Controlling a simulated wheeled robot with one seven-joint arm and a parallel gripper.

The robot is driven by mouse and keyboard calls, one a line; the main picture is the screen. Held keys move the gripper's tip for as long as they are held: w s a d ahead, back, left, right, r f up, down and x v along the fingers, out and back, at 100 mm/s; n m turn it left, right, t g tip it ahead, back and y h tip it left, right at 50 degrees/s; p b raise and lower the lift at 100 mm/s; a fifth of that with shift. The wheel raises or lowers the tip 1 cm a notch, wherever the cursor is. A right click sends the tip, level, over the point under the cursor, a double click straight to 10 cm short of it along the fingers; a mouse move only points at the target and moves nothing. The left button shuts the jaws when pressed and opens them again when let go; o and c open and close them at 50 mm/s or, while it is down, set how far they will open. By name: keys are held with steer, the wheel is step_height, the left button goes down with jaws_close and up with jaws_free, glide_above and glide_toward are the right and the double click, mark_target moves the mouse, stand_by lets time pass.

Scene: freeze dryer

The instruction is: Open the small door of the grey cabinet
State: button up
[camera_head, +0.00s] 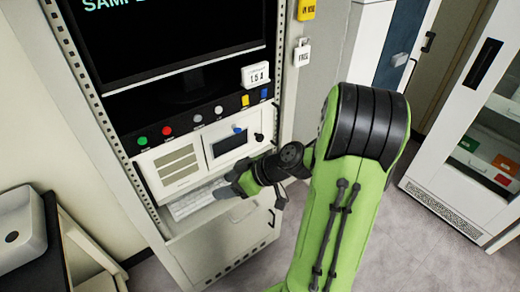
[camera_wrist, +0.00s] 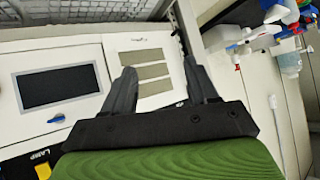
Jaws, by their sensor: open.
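The grey cabinet (camera_head: 102,130) stands at the left of the head view with a monitor, a button panel, a display unit and a keyboard shelf. The handle is not visible there.
The keyboard (camera_head: 190,203) lies on the shelf beside my gripper. A white glass-fronted cabinet (camera_head: 455,185) stands at the right. A dark bench with a white basin (camera_head: 20,228) is at the left. The grey floor (camera_head: 375,235) between the cabinets is clear.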

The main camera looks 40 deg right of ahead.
steer(key=d+f+m+t+h+b, duration=0.1)
steer(key=d+f+t, duration=0.15)
steer(key=d, duration=0.35)
steer(key=d+f+m+t+h+b, duration=0.1)
steer(key=d+f+m+t+b, duration=0.15)
steer(key=d, duration=0.25)
steer(key=m+t+h, duration=0.3)
steer(key=t+h, duration=0.2)
glide_toward(261, 139)
steer(key=w, duration=0.5)
steer(key=w+p, duration=0.1)
steer(key=w, duration=0.2)
steer(key=shift+w+d+r, duration=0.15)
steer(key=shift+d+r, duration=0.05)
steer(key=shift+d, duration=0.05)
jaws_close()
